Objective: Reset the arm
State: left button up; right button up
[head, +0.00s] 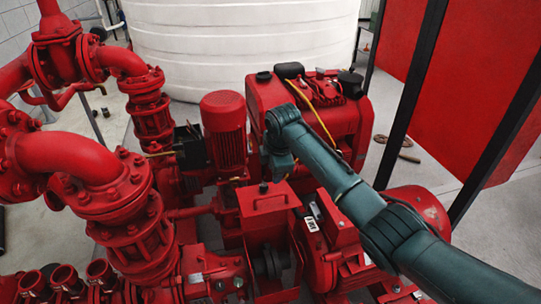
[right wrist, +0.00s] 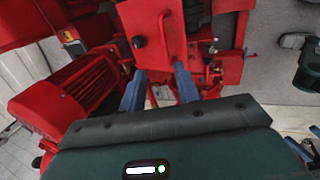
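My right arm comes in from the right in the head view and reaches over the red pump set. My right gripper (head: 278,168) points down above the red box-shaped cover (head: 265,208) with a dark knob. In the right wrist view, the two blue fingers of my right gripper (right wrist: 159,70) stand apart with nothing held between them. The red cover (right wrist: 150,32) lies beyond the fingertips. I cannot tell the exact gap between fingers and cover. My left gripper is not in either view.
Large red flanged pipes (head: 75,160) fill the left. A red vertical motor (head: 223,130) and a red engine block (head: 345,115) stand near my right gripper. A white tank (head: 240,45) is behind. Red panels (head: 460,90) on dark posts stand at right. Bare floor (head: 500,230) shows at lower right.

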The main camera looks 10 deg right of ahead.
jog(key=s+f+m+t+y+p, duration=0.25)
jog(key=s+f+m, duration=0.55)
jog(key=s+f, duration=0.7)
jog(key=s+d+r+m+t, duration=0.1)
jog(key=s+m, duration=0.2)
jog(key=s, duration=0.3)
jog(key=s+d+r+m+t+p, duration=0.1)
jog(key=s+d+r+m+t, duration=0.1)
jog(key=s, duration=0.4)
jog(key=s+d+r+m+t, duration=0.1)
jog(key=s+d+r+m, duration=0.1)
jog(key=s, duration=0.4)
jog(key=shift+s+d+m+t+p, duration=0.15)
jog(key=shift+d+m+t+p, duration=0.15)
jog(key=shift+m, duration=0.5)
jog(key=shift+a+f+y, duration=0.1)
jog(key=shift+y, duration=0.15)
